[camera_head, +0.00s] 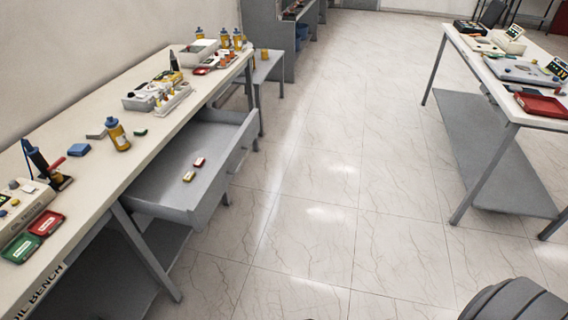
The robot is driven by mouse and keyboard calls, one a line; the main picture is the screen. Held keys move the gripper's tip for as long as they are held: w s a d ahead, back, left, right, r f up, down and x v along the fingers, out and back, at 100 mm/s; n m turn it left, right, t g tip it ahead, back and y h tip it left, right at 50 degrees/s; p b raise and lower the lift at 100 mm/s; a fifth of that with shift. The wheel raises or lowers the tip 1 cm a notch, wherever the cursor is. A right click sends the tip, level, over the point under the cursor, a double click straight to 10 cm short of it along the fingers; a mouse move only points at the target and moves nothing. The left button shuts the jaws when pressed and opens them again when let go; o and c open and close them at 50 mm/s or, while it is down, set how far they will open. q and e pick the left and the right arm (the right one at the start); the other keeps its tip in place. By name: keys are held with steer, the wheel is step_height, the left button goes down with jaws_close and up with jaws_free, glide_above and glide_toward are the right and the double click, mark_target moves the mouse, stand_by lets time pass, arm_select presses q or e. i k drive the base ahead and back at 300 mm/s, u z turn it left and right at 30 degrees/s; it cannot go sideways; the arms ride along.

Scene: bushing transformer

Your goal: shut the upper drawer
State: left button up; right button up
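The upper drawer (160,185) is grey and stands pulled out from under the long bench (95,160) on the left. Its front panel (236,150) faces right, toward the open floor, with a handle on it that shows only edge-on. Neither of my grippers is in view.
A second table (500,110) stands at the right. The tiled floor (320,180) between is clear.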

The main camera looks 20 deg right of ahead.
mark_target(224, 137)
steer(key=z, duration=0.45)
steer(key=i, duration=0.5)
steer(key=z, duration=0.3)
